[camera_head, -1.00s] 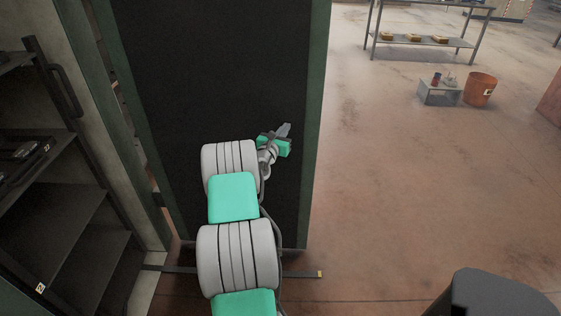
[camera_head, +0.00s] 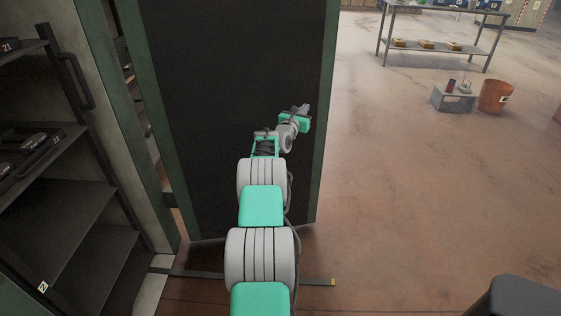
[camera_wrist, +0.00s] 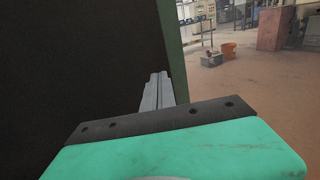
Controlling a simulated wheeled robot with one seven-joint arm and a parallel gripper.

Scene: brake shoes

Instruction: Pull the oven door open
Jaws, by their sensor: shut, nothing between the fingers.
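The oven door (camera_head: 225,100) stands swung open, a tall dark panel with a green frame, filling the middle of the head view. In the wrist view the door's dark face (camera_wrist: 70,70) fills the left, with its green edge right of my fingers. My gripper (camera_head: 303,109) is shut and empty, in front of the dark face near the door's right edge. Its grey fingers (camera_wrist: 157,86) point forward along the door in the wrist view. I cannot tell whether they touch it. No door handle shows on this face.
At left is a rack with dark shelves (camera_head: 60,190) and a black vertical handle (camera_head: 77,82). A floor bar (camera_head: 250,276) runs below the door. Open floor lies to the right, with a metal table (camera_head: 440,45), an orange bucket (camera_head: 495,96) and a small grey stand (camera_head: 453,98) farther off.

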